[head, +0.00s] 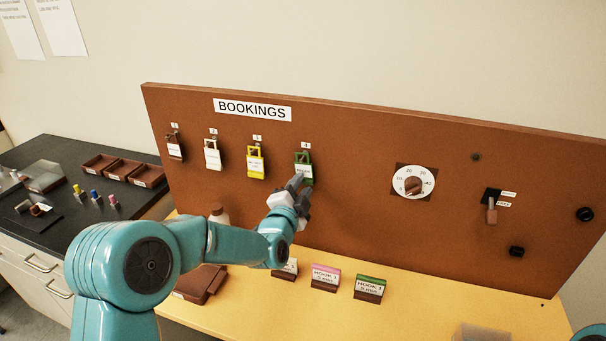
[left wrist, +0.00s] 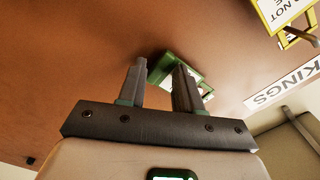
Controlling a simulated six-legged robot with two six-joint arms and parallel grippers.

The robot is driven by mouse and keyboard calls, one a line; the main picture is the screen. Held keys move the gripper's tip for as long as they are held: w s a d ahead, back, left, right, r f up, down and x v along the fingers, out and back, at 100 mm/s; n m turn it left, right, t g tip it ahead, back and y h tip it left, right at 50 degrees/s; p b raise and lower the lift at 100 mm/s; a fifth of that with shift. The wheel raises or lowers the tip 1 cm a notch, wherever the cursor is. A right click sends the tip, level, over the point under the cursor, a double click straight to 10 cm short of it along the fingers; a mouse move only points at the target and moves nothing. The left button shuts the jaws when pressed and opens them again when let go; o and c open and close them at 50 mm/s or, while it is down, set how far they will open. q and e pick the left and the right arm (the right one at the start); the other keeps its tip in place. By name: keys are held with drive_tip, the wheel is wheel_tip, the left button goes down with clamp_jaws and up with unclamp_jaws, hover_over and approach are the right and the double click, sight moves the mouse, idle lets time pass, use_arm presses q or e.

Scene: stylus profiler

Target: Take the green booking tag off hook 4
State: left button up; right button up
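The green booking tag (head: 305,159) hangs on the board under the label 4, rightmost in the row of tags. It has a green frame and a white label. My left gripper (head: 302,184) is at its lower part in the head view and covers some of it. In the left wrist view, the left gripper (left wrist: 160,78) is open, with a clear gap between its fingers. The green tag (left wrist: 165,64) shows just beyond the fingertips, partly hidden by the right-hand finger. I cannot tell whether a finger touches it. My right gripper is not in view.
Brown (head: 174,149), white (head: 212,158) and yellow (head: 256,166) tags hang to the left. A dial (head: 414,182) and a switch (head: 491,208) are on the board's right. Small labelled blocks (head: 325,277) stand on the yellow table (head: 440,310) below.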

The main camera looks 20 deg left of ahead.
use_arm(q)
drive_tip(key=shift+w+f, duration=0.1)
drive_tip(key=shift+f, duration=0.05)
drive_tip(key=shift+b, duration=0.5)
drive_tip(key=c, duration=0.6)
drive_tip(key=shift+d, duration=0.15)
clamp_jaws()
drive_tip(key=shift+r, duration=0.35)
